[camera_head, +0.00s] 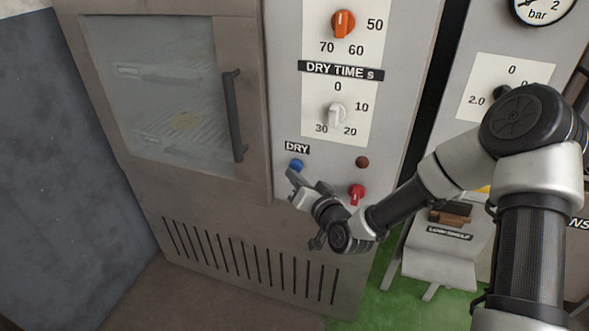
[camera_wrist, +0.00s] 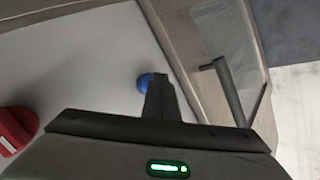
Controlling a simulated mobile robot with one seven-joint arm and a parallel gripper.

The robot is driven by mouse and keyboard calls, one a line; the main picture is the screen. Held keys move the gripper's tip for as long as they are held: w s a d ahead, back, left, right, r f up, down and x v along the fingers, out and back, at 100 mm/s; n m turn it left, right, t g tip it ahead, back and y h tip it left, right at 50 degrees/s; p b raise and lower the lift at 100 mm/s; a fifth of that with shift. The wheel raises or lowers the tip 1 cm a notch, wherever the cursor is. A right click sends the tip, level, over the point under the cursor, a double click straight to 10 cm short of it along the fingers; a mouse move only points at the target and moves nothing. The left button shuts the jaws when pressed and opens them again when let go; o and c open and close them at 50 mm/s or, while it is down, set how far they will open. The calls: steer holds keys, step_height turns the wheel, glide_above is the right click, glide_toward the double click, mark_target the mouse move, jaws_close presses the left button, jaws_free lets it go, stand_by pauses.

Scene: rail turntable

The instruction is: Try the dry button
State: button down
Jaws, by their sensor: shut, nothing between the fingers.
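The blue dry button (camera_head: 296,165) sits on the grey control panel, just under the black DRY label (camera_head: 297,148). My gripper (camera_head: 292,177) is shut and empty, with its fingertips just below the button in the head view. In the wrist view the shut fingers (camera_wrist: 158,92) overlap part of the blue button (camera_wrist: 145,82). I cannot tell whether the fingertips touch it.
A red knob (camera_head: 356,193) and a dark red lamp (camera_head: 362,162) are right of the button. Above are the white dry-time knob (camera_head: 337,115) and an orange knob (camera_head: 343,23). The oven door handle (camera_head: 234,115) stands out at left. A low shelf (camera_head: 440,255) is at right.

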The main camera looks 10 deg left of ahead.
steer(key=shift+w, duration=0.45)
stand_by(0.4)
stand_by(0.3)
steer(key=shift+s+b, duration=0.3)
steer(key=shift+s, duration=0.55)
steer(key=s, duration=0.5)
steer(key=shift+a+b, duration=0.2)
steer(key=shift+b, duration=0.2)
